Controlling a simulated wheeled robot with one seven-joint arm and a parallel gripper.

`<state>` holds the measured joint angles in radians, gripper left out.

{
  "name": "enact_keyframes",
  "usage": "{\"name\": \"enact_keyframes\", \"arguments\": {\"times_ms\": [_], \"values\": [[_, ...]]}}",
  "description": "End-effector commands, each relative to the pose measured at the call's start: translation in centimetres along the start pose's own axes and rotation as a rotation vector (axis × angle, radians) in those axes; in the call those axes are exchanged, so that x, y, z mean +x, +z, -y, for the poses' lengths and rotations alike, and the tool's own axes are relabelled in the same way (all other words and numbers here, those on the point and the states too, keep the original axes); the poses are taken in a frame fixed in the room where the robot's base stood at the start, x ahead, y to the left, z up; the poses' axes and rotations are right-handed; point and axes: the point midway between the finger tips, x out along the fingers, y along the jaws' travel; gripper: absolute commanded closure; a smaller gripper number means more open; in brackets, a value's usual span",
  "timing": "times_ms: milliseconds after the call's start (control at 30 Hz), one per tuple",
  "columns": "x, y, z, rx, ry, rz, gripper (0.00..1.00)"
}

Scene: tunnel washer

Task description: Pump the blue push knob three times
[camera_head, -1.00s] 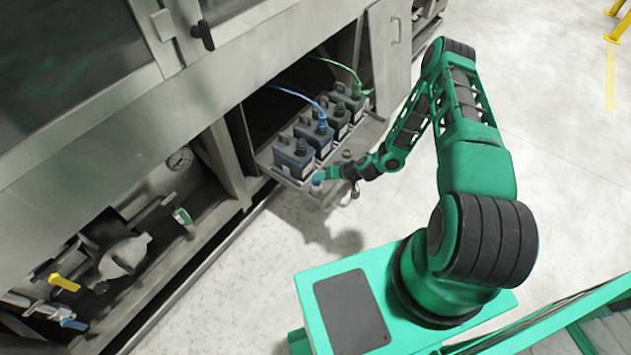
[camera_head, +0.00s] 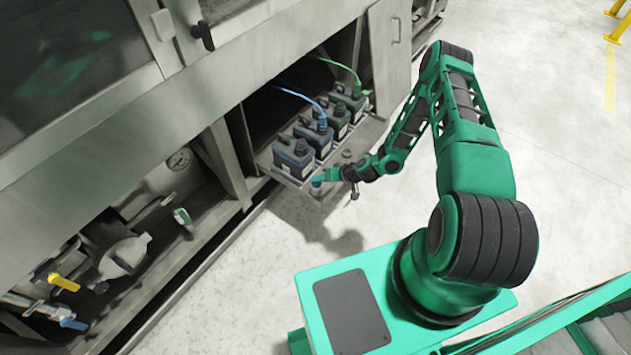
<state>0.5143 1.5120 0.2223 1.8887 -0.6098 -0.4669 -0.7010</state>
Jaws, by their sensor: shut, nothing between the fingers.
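The blue push knob (camera_head: 316,187) is small and sits near the front edge of the pull-out tray (camera_head: 292,180), in front of the dark canisters. My gripper (camera_head: 318,177) is shut and empty, with its tip at the top of the knob, seemingly touching it. The gripper covers part of the knob, so how far it is pressed in is hard to tell.
Several dark canisters (camera_head: 294,158) stand in a row on the tray, close behind my gripper. A blue hose (camera_head: 302,97) and a green hose (camera_head: 345,68) run from them into the cabinet. The floor in front is clear.

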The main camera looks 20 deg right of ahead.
Motion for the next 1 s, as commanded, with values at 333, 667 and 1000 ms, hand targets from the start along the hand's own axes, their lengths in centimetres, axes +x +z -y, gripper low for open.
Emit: {"name": "enact_keyframes", "arguments": {"times_ms": [333,667,1000], "values": [[0.26,0.33,-0.22,0.0,0.001,0.003,1.0],[0.33,0.4,-0.28,0.0,0.001,0.003,1.0],[-0.27,-0.05,0.13,-0.001,0.002,0.003,1.0]]}}
